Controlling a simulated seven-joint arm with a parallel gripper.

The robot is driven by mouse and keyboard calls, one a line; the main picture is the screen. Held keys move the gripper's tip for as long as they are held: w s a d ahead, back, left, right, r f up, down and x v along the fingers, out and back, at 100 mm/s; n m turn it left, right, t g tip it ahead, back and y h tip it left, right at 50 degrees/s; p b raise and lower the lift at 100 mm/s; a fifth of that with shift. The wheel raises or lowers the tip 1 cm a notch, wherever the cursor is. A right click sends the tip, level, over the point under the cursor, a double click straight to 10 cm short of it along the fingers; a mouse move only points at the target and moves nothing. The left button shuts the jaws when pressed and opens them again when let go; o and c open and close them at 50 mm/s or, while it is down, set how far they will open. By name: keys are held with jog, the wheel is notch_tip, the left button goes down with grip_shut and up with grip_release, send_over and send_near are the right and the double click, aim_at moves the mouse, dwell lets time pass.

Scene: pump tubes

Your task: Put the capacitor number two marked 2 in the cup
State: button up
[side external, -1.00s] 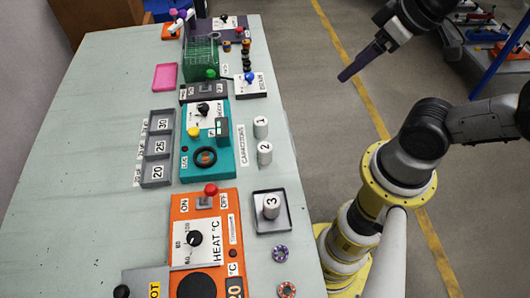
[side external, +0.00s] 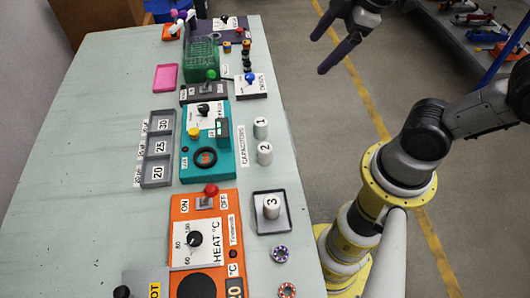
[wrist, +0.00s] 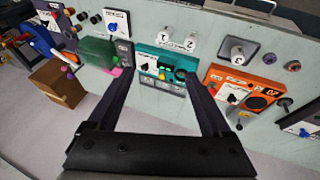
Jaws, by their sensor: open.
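Capacitor number two (side external: 265,153) is a small white cylinder marked 2. It stands upright on the pale table right of the teal device, just below capacitor number one (side external: 261,128). It also shows in the wrist view (wrist: 190,43), beyond the fingertips. My gripper (side external: 319,54) is open and empty, off the table's right edge and apart from the capacitors. Its two dark fingers frame the wrist view (wrist: 156,74). A green see-through container (side external: 201,60) stands at the back of the table; I cannot tell whether it is the cup.
Capacitor number three (side external: 271,207) stands in a dark square tray (side external: 285,226). A grey three-part tray (side external: 155,184) lies left of the teal device (side external: 218,168). An orange heat device (side external: 215,265) and a pink tray (side external: 156,77) are also there. The table's left side is clear.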

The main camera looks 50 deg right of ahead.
jog(key=w+a+f+n+g, duration=0.3)
jog(key=w+a+f+n, duration=0.2)
jog(key=w+f+n, duration=0.15)
jog(key=n+g, duration=0.2)
send_near(265, 147)
notch_tip(265, 147, down, 11)
jog(key=shift+w+a+r, duration=0.1)
jog(key=shift+w+a, duration=0.05)
grip_shut()
